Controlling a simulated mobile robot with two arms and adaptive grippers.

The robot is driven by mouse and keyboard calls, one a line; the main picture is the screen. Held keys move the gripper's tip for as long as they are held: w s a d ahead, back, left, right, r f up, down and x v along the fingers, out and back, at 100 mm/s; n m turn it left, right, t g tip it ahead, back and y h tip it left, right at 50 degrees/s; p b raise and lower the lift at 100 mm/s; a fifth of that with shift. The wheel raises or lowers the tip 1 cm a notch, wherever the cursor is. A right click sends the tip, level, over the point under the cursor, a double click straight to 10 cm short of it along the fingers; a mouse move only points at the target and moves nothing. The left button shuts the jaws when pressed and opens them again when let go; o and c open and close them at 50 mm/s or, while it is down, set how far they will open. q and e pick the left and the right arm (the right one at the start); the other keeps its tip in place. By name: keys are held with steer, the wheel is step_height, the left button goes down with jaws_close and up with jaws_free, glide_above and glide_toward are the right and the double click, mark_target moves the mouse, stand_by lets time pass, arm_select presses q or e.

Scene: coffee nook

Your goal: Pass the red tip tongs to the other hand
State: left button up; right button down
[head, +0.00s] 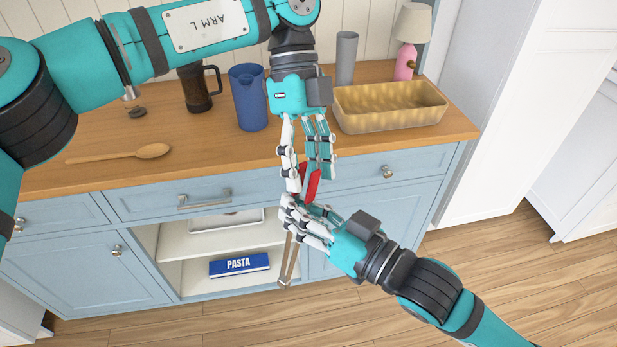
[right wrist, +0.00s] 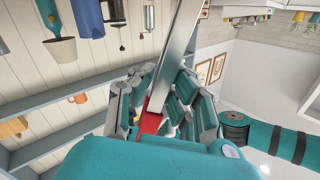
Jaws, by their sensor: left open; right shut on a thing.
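The tongs show in the head view as a red tip (head: 312,187) at the upper end and a brownish metal length (head: 288,267) hanging below. My right gripper (head: 298,215) is shut on the tongs around their middle, just below the red tip, in front of the cabinet. My left gripper (head: 309,176) points down from above with open fingers, and the red tip sits between or just behind its fingertips. I cannot tell whether they touch. In the right wrist view the tongs' red part (right wrist: 152,123) and a grey metal length (right wrist: 181,45) show between the right fingers.
On the wooden counter (head: 225,155) stand a blue pitcher (head: 248,98), a dark coffee press (head: 195,90), a grey cup (head: 346,58), a yellow basket (head: 390,108) and a pink lamp (head: 405,62). A wooden spoon (head: 125,155) lies left. A pasta box (head: 239,265) is in the open shelf.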

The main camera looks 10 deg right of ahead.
arm_select(q)
steer(key=shift+x, duration=1)
jaws_close()
arm_select(e)
steer(key=c, duration=1.3)
jaws_free()
